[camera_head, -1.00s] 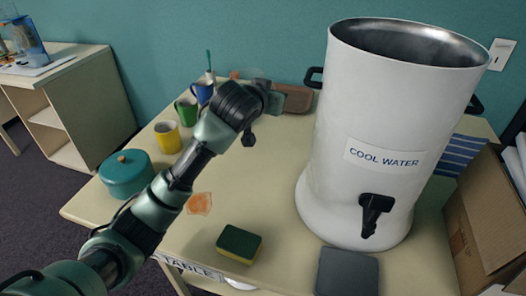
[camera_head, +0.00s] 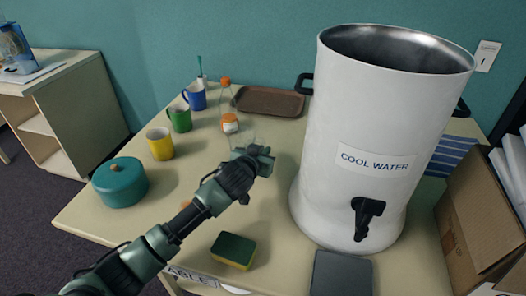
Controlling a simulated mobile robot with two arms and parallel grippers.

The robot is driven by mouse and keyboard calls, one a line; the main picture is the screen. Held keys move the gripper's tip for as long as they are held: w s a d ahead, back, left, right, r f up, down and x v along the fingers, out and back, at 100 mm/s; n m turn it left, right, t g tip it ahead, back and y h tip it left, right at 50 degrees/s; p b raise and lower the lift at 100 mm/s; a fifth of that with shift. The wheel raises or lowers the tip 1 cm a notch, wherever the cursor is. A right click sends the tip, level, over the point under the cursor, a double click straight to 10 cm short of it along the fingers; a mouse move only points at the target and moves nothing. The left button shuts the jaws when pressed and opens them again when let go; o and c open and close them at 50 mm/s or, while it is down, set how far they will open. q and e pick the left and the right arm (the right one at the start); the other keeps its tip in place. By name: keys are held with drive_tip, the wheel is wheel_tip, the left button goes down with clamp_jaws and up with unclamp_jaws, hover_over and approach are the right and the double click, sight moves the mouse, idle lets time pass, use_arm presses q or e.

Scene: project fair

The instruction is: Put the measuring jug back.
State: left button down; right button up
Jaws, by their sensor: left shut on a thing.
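My left gripper (camera_head: 262,156) is over the middle of the table, left of the white water dispenser (camera_head: 372,125). A bluish see-through container (camera_head: 14,42) stands on the cabinet at the far left, cut by the picture edge. I cannot tell whether it is a jug. My right gripper is not in view.
The table (camera_head: 150,220) holds a teal pot (camera_head: 120,184), yellow (camera_head: 160,144), green (camera_head: 179,119) and blue (camera_head: 196,97) mugs, a brown tray (camera_head: 270,101), a sponge (camera_head: 233,251) and a dark grey pad (camera_head: 341,274). A cardboard box (camera_head: 470,230) stands right.

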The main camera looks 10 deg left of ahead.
use_arm(q)
drive_tip(key=shift+f, duration=0.1)
drive_tip(key=c, duration=1.9)
unclamp_jaws()
drive_tip(key=shift+f, duration=0.1)
drive_tip(key=o, duration=0.4)
drive_tip(key=v, duration=1.2)
drive_tip(key=shift+b, duration=0.35)
